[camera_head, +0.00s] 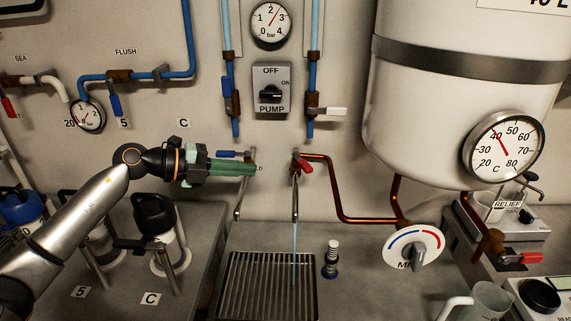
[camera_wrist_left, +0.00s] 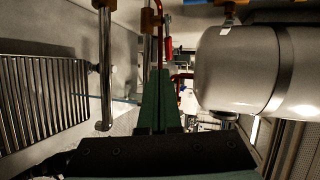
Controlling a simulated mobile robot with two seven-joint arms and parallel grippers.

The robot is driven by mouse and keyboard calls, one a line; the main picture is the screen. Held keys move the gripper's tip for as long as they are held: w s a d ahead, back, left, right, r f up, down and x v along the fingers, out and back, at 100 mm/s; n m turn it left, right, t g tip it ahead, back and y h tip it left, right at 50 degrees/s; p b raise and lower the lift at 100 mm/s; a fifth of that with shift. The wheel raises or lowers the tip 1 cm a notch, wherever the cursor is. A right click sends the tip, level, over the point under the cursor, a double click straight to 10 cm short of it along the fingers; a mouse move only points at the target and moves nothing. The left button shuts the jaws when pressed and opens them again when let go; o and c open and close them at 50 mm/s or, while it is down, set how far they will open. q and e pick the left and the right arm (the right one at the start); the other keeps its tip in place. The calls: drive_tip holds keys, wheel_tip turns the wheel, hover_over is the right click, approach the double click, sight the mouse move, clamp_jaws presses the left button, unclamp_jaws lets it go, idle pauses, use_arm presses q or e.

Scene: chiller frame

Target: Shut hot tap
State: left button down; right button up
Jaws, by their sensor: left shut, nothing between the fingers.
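The hot tap has a red lever (camera_head: 302,166) on a brown valve body, joined to a copper pipe. Its thin spout hangs down, and a narrow stream of water (camera_head: 294,255) runs from it toward the drain grate. The lever slants down to the right in the head view. My left gripper (camera_head: 255,169) has green fingers, is shut and empty, and points right, a short gap left of the red lever. In the left wrist view a red lever (camera_wrist_left: 168,42) lies beyond the shut fingers (camera_wrist_left: 161,76). My right gripper is not in view.
A tap with a blue lever (camera_head: 234,154) sits just behind my left gripper. The slatted drain grate (camera_head: 232,286) lies below. A mixer dial (camera_head: 413,249) and a white tank (camera_head: 465,110) stand right. A canister with a black top (camera_head: 154,214) stands below my left arm.

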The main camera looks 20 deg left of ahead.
use_arm(q)
drive_tip(key=r+p+x, duration=0.1)
drive_tip(key=x, duration=0.9)
drive_tip(key=shift+w+d, duration=0.25)
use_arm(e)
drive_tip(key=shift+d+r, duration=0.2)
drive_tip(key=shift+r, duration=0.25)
use_arm(q)
drive_tip(key=shift+r, duration=0.1)
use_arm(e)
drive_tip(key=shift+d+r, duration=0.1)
